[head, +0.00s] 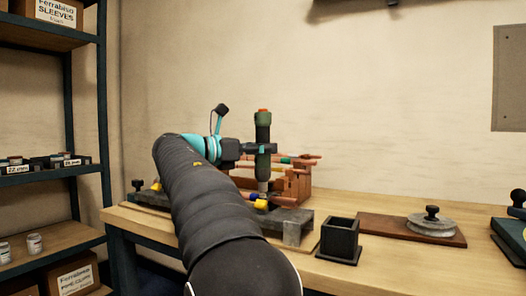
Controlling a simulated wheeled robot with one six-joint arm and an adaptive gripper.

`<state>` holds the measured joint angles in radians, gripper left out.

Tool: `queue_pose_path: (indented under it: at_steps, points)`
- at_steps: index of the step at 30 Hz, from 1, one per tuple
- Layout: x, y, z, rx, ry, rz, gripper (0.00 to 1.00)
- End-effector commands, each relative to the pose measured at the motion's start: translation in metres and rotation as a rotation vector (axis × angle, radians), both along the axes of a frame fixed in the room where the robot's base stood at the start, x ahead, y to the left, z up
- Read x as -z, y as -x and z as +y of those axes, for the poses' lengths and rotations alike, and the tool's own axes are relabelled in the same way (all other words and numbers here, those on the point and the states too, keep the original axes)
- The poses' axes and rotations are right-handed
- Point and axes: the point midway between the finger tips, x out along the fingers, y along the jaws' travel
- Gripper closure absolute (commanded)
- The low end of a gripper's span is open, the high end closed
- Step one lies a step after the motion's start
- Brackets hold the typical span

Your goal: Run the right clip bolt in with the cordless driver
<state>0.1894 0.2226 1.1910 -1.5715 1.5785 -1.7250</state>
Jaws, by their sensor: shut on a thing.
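My gripper (262,149) is shut on the cordless driver (263,131), a dark green tool with an orange-red top. The driver stands upright over the copper manifold (300,158), its lower end pointing down near the manifold's front pipes. The manifold's copper pipes and reddish-brown blocks (296,184) sit on a grey base (297,229) on the bench. My arm hides much of the manifold's left part. I cannot make out the right clip bolt, or whether the driver's tip touches it.
An open black square box (339,241) stands on the wooden bench (379,271) right of the manifold. Further right, a grey disc with a black knob (432,223) lies on a brown board (391,229). Shelves (50,172) stand at the left. A dark item (511,232) sits at the right edge.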

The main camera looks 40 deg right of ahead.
Motion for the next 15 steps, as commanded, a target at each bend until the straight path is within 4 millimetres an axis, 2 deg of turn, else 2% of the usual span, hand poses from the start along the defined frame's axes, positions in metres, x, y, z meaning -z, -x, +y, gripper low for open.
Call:
queue_pose_path:
  at_steps: [15]
  points:
    - [-0.035, 0.000, 0.000, 0.000, 0.003, -0.003, 1.00]
